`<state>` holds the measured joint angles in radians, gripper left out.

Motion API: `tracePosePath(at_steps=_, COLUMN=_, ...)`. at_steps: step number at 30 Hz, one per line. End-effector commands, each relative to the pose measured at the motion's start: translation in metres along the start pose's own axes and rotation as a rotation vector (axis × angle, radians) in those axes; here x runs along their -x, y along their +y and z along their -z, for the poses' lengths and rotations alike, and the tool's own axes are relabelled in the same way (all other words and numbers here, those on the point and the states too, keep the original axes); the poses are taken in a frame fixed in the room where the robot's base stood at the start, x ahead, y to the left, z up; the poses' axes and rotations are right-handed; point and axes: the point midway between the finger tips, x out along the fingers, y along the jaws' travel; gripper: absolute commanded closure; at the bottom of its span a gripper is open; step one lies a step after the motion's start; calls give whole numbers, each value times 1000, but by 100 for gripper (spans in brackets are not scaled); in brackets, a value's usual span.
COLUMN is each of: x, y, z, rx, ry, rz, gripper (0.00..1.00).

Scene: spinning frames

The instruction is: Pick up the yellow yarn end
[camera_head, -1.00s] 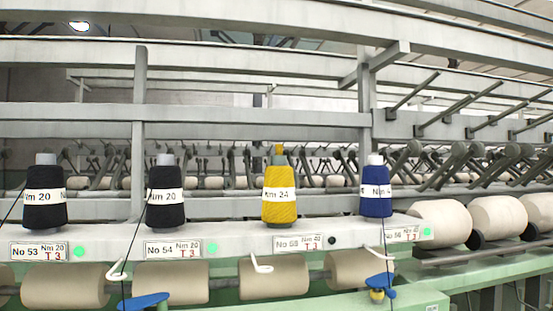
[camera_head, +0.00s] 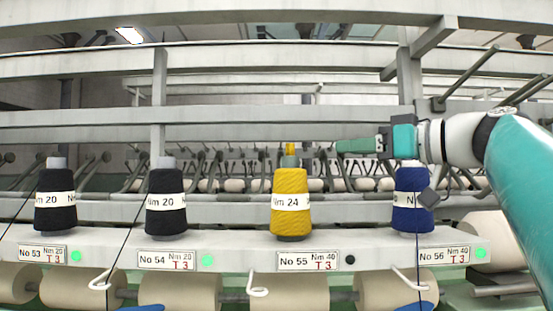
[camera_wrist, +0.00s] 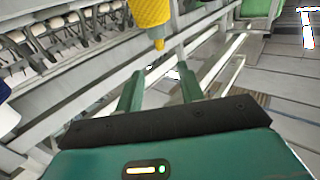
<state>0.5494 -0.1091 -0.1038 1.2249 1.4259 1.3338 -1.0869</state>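The yellow spool (camera_head: 290,205) stands upright on the ledge above label No 55. Its yellow yarn end (camera_head: 290,149) sticks up at the spool's top. My gripper (camera_head: 338,146) reaches in from the right at about the height of the yarn end, with a gap between them in the picture. In the wrist view, the yellow spool (camera_wrist: 150,10) is at the top and the yarn end (camera_wrist: 158,44) lies just beyond my fingertips. My gripper's two green fingers (camera_wrist: 160,72) are apart with nothing between them.
Two black spools (camera_head: 165,203) stand to the left. Grey rails (camera_head: 220,118) run behind the ledge (camera_head: 225,246). A white hook (camera_head: 257,283) hangs below the ledge.

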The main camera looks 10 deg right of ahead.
Motion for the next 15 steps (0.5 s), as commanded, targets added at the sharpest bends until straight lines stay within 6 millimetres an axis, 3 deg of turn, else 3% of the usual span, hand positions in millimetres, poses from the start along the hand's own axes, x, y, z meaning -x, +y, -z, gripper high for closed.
tracePosePath(at_steps=8, x=-28, y=-5, z=5, rx=14, ry=13, rz=6, gripper=62)
tracePosePath(at_steps=15, x=-74, y=-6, z=4, rx=12, ry=12, rz=7, gripper=62)
